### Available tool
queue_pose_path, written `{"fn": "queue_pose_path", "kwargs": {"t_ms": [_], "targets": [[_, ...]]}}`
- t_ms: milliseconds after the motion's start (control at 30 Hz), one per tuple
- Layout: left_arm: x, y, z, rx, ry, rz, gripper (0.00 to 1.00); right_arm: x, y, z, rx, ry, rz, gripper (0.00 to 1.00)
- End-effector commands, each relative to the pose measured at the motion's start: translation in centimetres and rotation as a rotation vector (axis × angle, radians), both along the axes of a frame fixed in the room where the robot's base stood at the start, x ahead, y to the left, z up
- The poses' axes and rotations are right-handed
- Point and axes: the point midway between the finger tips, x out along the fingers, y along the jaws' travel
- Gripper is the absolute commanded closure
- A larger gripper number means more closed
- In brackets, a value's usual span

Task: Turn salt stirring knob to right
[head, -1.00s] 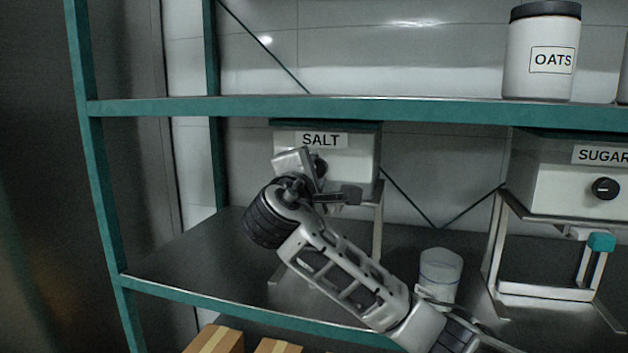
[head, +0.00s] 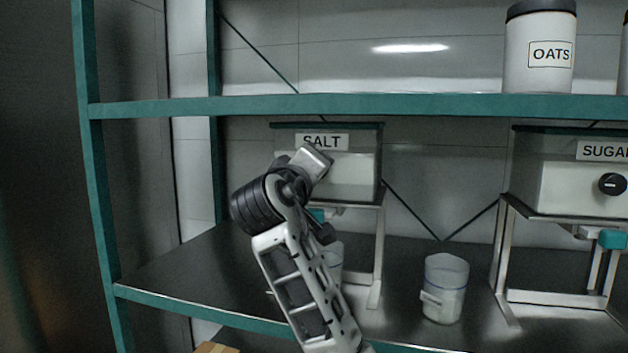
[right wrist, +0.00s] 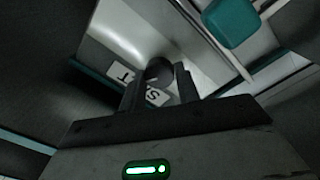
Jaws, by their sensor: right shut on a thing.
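The salt dispenser (head: 355,170) is a pale box with a SALT label, on a metal stand on the shelf. My right gripper (head: 318,163) is in front of its face and hides the knob in the head view. In the right wrist view, the dark round salt knob (right wrist: 159,70) sits between the two fingers of my right gripper (right wrist: 160,85), which is shut on it. How far the knob is turned cannot be told. My left gripper is not in view.
Another jug (head: 446,285) stands to the right. The sugar dispenser (head: 565,185) is farther right. The green shelf beam (head: 400,105) runs above.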

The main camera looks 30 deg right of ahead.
Motion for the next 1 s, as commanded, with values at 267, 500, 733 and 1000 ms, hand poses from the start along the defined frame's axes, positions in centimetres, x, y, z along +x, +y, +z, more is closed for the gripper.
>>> {"fn": "queue_pose_path", "kwargs": {"t_ms": [267, 500, 733, 1000], "targets": [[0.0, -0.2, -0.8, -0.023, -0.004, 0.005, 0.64, 0.1, 0.2, -0.4, 0.177, -0.194, 0.002, 0.91], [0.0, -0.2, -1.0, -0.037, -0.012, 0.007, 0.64, 0.1, 0.2, -0.4, 0.326, -0.367, 0.002, 0.91], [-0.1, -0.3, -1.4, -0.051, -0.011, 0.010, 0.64, 0.0, 0.1, -0.3, 0.464, -0.530, 0.000, 0.91], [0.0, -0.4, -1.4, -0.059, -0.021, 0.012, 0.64, 0.0, 0.0, -0.2, 0.600, -0.689, -0.002, 0.91]]}}
